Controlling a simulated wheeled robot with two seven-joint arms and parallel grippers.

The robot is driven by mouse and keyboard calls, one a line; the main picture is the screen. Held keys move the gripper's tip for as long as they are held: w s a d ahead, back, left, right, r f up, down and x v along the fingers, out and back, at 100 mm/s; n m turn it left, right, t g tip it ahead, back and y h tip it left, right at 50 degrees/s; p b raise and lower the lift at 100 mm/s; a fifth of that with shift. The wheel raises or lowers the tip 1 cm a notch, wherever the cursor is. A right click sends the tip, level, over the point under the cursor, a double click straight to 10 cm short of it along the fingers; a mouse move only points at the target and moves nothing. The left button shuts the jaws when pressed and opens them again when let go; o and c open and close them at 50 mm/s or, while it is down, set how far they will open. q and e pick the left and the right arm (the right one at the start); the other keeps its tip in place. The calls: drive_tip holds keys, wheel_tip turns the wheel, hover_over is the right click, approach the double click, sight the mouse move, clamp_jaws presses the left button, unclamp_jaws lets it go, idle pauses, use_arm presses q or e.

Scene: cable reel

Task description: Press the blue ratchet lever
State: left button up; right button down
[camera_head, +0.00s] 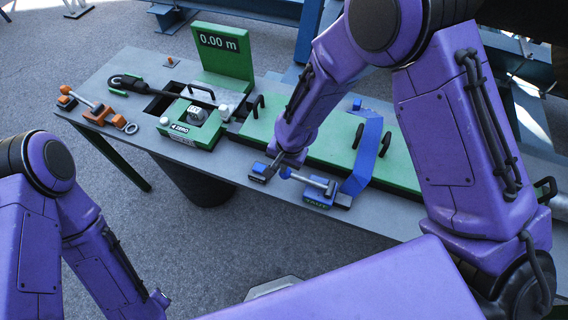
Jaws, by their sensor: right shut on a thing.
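The blue ratchet lever (309,180) is a silver bar with a blue end on its left. Its right end meets a blue block (318,198) with a green label at the table's front edge. A smaller blue block (258,172) sits just left of the lever. My right gripper (277,166) is down between that small block and the lever's blue end and is shut there, apparently on the lever's end; its fingertips are small and the contact is partly hidden. My left arm is at the lower left, and its gripper is out of the picture.
A green reel meter (190,124) with a display reading 0.00 m (222,55) stands left of my right gripper. An orange clamp set (100,112) lies at the table's left end. A blue strap (368,150) crosses the green panel. My right arm covers the table's right part.

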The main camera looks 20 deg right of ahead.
drive_tip(key=r+p, duration=0.2)
drive_tip(key=p, duration=0.1)
drive_tip(key=r+p, duration=0.1)
drive_tip(key=p, duration=0.1)
drive_tip(key=shift+w+a+r, duration=0.25)
drive_tip(key=shift+a+r, duration=0.1)
wheel_tip(320, 180, up, 10)
drive_tip(key=w+a+b, duration=0.1)
drive_tip(key=b, duration=0.1)
drive_tip(key=shift+a, duration=0.4)
drive_tip(key=shift+s, duration=0.1)
idle(0.4)
